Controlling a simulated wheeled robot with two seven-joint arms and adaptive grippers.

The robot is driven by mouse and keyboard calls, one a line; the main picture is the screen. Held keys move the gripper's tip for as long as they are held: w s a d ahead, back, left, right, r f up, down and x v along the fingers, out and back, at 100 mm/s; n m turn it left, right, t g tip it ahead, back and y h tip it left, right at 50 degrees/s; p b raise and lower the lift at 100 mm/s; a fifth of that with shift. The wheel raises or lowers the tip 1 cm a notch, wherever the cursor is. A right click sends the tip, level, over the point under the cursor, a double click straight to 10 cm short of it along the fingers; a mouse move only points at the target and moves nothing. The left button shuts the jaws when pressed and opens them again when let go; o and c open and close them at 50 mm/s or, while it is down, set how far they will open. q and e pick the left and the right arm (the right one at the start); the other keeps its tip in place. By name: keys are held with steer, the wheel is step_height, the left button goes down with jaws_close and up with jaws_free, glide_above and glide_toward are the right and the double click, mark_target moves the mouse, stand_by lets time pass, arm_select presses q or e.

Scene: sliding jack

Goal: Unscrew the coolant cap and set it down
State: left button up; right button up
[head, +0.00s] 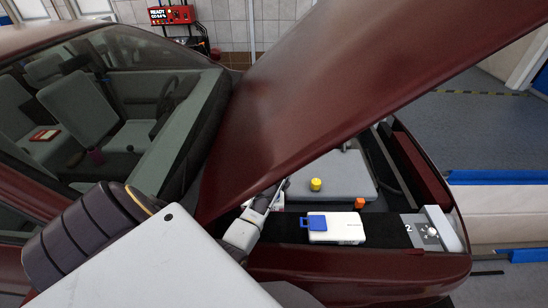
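A yellow cap (316,184) stands on a grey flat-topped part in the open engine bay. Nothing visible marks which one is the coolant cap. My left arm comes in from the lower left. Its gripper (270,198) is at the left edge of the bay by the bonnet's lower edge, left of the yellow cap and apart from it. The gripper is small and partly hidden, so its opening and any contents cannot be made out. My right gripper is out of view.
The raised dark red bonnet (330,85) hangs over the bay and hides its back part. A white box with a blue part (340,228) lies in front of the caps. A metal latch plate (430,230) is at the right. The car's windscreen is left.

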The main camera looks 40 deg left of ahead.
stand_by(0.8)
arm_select(q)
steer(key=c, duration=1.1)
steer(key=shift+o, duration=0.2)
steer(key=shift+w+a+n+g, duration=0.1)
steer(key=shift+n+g, duration=0.3)
steer(key=shift+n, duration=1.25)
steer(key=shift+w+n+g, duration=0.1)
steer(key=shift+n+g, duration=0.3)
steer(key=shift+n, duration=1.25)
steer(key=shift+n+g+h, duration=0.3)
steer(key=shift+n, duration=1.2)
steer(key=shift+n+g+h, duration=0.3)
steer(key=shift+n, duration=1.2)
steer(key=o, duration=1.2)
steer(key=shift+a, duration=0.1)
